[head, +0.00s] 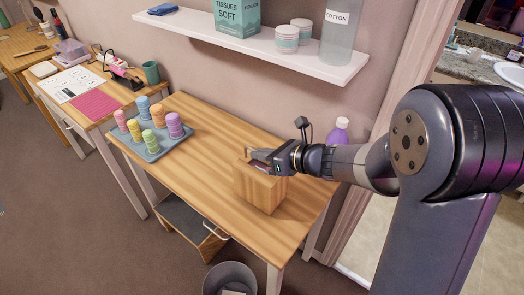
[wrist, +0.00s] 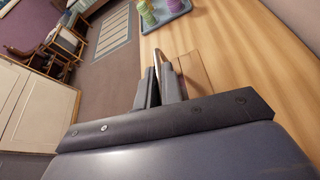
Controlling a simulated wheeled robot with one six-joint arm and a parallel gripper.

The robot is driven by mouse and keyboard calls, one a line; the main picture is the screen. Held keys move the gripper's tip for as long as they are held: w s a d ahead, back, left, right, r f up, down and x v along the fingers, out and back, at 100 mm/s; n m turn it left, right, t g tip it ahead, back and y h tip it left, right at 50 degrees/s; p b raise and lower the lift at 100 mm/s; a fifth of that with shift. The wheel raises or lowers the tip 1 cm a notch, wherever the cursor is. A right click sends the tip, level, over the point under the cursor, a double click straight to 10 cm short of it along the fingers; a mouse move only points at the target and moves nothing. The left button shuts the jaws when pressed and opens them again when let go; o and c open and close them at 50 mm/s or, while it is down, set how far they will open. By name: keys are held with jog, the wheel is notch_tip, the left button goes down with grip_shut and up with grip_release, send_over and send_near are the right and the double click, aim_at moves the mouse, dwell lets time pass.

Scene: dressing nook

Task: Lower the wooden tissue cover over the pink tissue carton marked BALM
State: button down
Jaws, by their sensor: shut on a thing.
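The wooden tissue cover (head: 258,190) is a plain light-wood box at the right part of the wooden table (head: 207,165). It looks upright, standing on or just above the tabletop; I cannot tell which. My gripper (head: 260,157) is shut on its upper edge. The pink carton marked BALM is not visible in either view. The cover's inside is hidden, so I cannot tell whether the carton is under it.
A blue-grey tray (head: 150,142) of colored rolls stands at the table's left end. A purple bottle (head: 340,132) stands behind my arm. A white shelf (head: 270,50) above holds a teal tissue carton (head: 237,17) and jars. The table's middle is clear.

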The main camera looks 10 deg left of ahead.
jog(key=shift+f+b, duration=0.45)
jog(key=shift+f, duration=0.1)
jog(key=c, duration=1.5)
grip_release()
jog(key=v, duration=1.1)
jog(key=shift+a, duration=0.1)
jog(key=x, duration=1.1)
jog(key=shift+r+p, duration=0.45)
jog(key=shift+r, duration=0.05)
jog(key=shift+f, duration=0.1)
